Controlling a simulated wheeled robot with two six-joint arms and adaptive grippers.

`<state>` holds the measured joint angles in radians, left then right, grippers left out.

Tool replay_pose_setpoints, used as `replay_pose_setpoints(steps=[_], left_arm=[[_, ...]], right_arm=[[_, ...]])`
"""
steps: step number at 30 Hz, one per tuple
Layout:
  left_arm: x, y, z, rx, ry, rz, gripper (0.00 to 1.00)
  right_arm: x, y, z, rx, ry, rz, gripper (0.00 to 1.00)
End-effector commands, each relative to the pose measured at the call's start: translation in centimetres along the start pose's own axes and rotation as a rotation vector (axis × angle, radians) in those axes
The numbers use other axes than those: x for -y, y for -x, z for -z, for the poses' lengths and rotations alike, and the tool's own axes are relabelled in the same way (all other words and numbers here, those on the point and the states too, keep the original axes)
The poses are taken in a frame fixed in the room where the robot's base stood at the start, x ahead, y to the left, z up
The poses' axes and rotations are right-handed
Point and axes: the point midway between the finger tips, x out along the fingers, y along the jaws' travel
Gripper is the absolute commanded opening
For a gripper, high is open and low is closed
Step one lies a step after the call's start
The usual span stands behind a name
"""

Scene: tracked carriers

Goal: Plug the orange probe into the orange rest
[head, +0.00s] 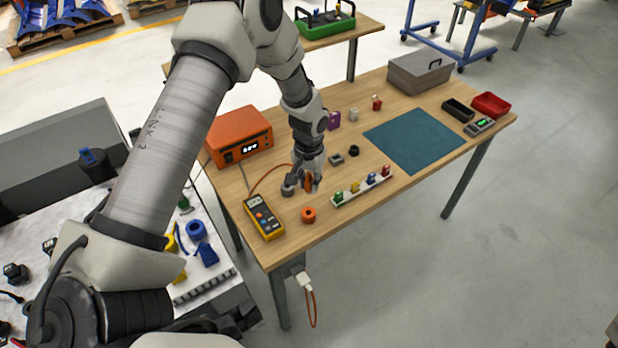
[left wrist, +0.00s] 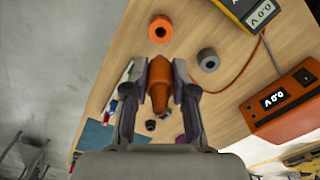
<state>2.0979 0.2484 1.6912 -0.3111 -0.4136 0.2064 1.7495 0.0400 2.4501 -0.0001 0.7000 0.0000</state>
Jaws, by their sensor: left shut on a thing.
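My left gripper (head: 310,187) is shut on the orange probe (head: 308,181), above the wooden table. The orange rest (head: 308,215) is a short round piece with a dark hole, standing near the table's front edge. It also shows in the left wrist view (left wrist: 160,29), ahead of the probe and apart from it; the hole looks empty. My right gripper is not in view.
A grey round rest (head: 287,190) stands just left of the gripper. A yellow multimeter (head: 263,217) lies left of the orange rest. A white strip with several coloured pieces (head: 347,194) lies right. An orange device (head: 239,136) stands behind; an orange cable (head: 262,175) runs nearby.

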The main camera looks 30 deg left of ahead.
Motion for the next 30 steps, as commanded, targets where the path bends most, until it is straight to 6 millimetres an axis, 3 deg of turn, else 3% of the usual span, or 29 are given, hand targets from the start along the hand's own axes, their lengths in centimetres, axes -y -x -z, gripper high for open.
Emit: replay_pose_setpoints(steps=[6,21,30], left_arm=[[-0.1,0.1,-0.2,-0.001,-0.010,0.002,0.00],[-0.1,-5.4,-0.1,-0.001,-0.009,0.002,0.00],[-0.1,-5.8,-0.1,-0.002,-0.009,0.001,0.00]], right_arm=[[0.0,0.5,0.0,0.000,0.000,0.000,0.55],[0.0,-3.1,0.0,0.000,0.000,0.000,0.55],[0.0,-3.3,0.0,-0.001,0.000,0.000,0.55]])
